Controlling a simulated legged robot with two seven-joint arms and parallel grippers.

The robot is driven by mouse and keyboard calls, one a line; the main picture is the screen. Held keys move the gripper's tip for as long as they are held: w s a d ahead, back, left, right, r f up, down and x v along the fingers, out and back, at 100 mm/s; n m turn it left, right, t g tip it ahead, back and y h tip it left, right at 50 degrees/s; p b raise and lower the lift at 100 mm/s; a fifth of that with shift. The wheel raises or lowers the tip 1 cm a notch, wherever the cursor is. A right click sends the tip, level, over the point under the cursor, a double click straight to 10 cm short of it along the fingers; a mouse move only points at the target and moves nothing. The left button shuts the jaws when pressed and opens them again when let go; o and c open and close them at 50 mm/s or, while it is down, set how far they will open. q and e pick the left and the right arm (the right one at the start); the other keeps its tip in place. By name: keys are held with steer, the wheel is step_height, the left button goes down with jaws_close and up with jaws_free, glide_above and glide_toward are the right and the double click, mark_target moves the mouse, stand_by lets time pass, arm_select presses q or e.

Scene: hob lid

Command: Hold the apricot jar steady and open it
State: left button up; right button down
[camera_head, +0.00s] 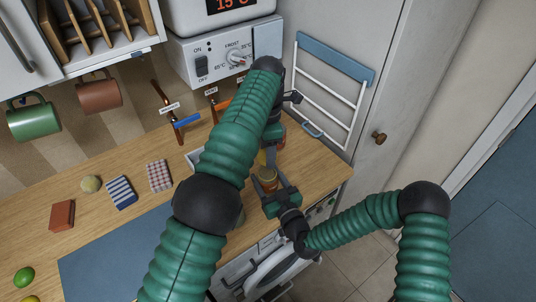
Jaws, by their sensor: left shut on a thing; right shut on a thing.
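The apricot jar (267,183) is a small amber-orange jar on the wooden counter near its right front part. It is partly hidden by my grippers. My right gripper (268,188) comes in from the front right and is shut on the jar's body from the side. My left arm reaches over the counter and bends down behind the jar. My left gripper (267,158) is shut at the top of the jar, where the lid sits. The lid itself is mostly hidden, and I cannot tell whether it is loose.
A striped cloth (121,193), a checked cloth (159,176), a brick-red block (62,215) and a lime (24,277) lie on the left. Mugs hang at the upper left. A white boiler (225,52) and towel rail (326,100) are behind. A washer door (285,272) is below.

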steer(key=c, duration=0.8)
jaws_free()
steer(key=shift+f, duration=0.3)
steer(key=o, duration=0.5)
steer(key=shift+w, duration=0.1)
steer(key=shift+r, duration=0.15)
